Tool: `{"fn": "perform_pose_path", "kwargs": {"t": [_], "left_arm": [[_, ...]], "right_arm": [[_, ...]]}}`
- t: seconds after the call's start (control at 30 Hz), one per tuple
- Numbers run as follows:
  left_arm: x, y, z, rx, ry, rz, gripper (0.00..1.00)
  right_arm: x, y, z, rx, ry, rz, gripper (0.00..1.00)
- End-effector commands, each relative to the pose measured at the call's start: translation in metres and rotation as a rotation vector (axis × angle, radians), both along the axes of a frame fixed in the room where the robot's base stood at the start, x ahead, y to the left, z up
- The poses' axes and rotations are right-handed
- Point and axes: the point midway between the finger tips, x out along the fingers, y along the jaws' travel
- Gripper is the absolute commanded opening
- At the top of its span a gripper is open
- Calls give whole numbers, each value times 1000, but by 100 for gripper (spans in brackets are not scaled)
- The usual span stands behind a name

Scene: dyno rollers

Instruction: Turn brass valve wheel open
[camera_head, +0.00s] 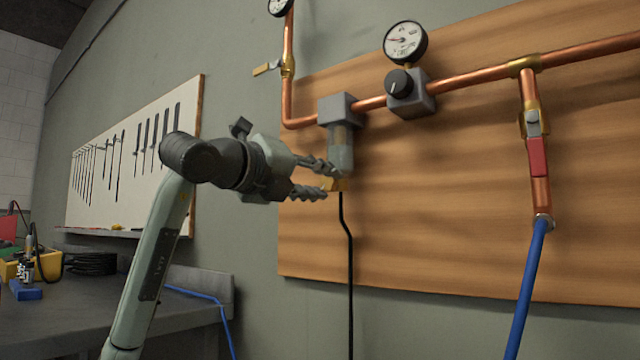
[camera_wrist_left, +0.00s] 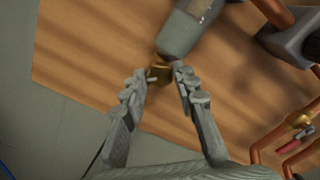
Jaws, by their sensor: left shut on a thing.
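The brass valve wheel (camera_head: 341,184) sits at the bottom of a grey filter bowl (camera_head: 341,150) below the copper pipe. My left gripper (camera_head: 332,180) reaches it from the left, its fingers shut on the brass piece. In the left wrist view the brass wheel (camera_wrist_left: 160,71) shows between the tips of my left gripper (camera_wrist_left: 161,76), under the grey bowl (camera_wrist_left: 185,32). The fingers partly hide the wheel, so how far it is turned cannot be told. My right gripper is not in view.
A black hose (camera_head: 348,250) hangs below the wheel. A regulator with a black knob (camera_head: 399,84) and a gauge (camera_head: 405,42) sit to the right. A red-handled valve (camera_head: 537,157) with a blue hose (camera_head: 527,285) is farther right. A workbench (camera_head: 60,305) stands at lower left.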

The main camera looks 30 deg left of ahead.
Motion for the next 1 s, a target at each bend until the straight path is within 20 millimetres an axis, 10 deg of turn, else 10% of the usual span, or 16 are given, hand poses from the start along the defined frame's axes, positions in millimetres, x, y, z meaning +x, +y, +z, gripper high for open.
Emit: {"fn": "perform_pose_path", "kwargs": {"t": [0.8, 0.83, 1.0], "left_arm": [[0, 0, -1, -117, 18, 0, 0], [0, 0, -1, -117, 18, 0, 32], [0, 0, 0, -117, 18, 0, 49]], "right_arm": [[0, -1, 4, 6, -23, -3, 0], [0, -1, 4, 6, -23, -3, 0], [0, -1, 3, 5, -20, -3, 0]]}}
